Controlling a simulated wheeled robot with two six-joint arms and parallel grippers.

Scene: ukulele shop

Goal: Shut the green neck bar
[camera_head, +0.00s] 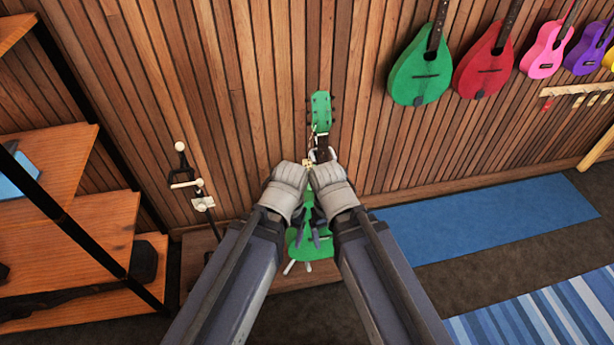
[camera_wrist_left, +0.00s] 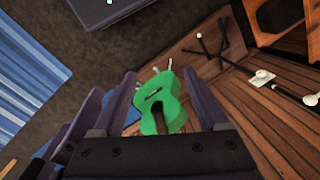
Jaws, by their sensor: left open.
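A green ukulele stands against the slatted wall. Its headstock (camera_head: 320,108) shows above my wrists, and part of its body (camera_head: 311,246) shows below them. A pale holder (camera_head: 329,155) with a small brass-coloured part (camera_head: 308,163) is at its neck. My wrists partly cover it, so I cannot tell whether its bar is open or shut. My left gripper (camera_head: 302,222) is in front of the ukulele. In the left wrist view it is open (camera_wrist_left: 161,76) and empty, with the green body (camera_wrist_left: 160,102) beyond its fingers. My right gripper (camera_head: 321,230) is close beside it, its jaws unclear.
An empty stand (camera_head: 186,182) with a pale-tipped yoke is to the left. Wooden shelves (camera_head: 75,215) stand at far left. Green (camera_head: 420,75) and red (camera_head: 484,65) instruments hang on the wall at right.

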